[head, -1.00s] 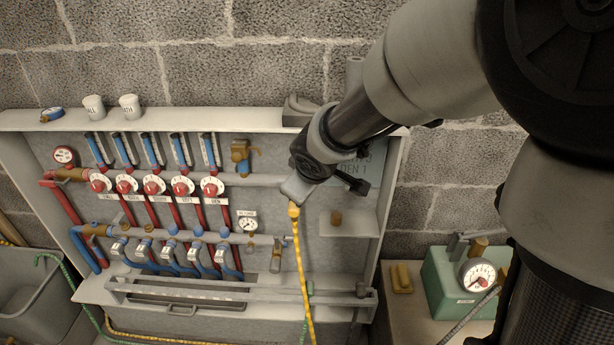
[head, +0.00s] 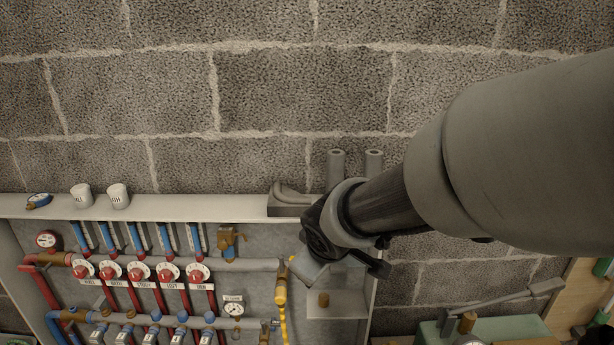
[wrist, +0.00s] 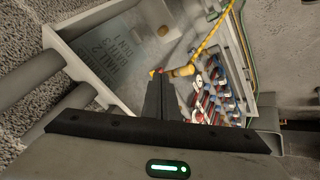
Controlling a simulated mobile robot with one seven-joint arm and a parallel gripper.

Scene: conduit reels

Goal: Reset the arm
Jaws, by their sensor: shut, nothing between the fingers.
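My gripper (wrist: 157,76) is shut and empty in the wrist view, its dark fingers pressed together with small red and yellow tips. In the head view my gripper (head: 308,272) is in front of the manifold cabinet's right part, its fingertips not clearly visible. A yellow hose (head: 282,292) with a brass-coloured end hangs just left of it. In the wrist view the hose end (wrist: 183,71) is just right of the fingertips, apparently apart from them.
The open cabinet (head: 150,207) holds red-handled valves (head: 140,271), blue and red pipes and a gauge (head: 234,308). Two white cups (head: 118,195) and a grey bracket (head: 288,200) stand on its top. A green box (head: 430,333) is at lower right. The block wall above is clear.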

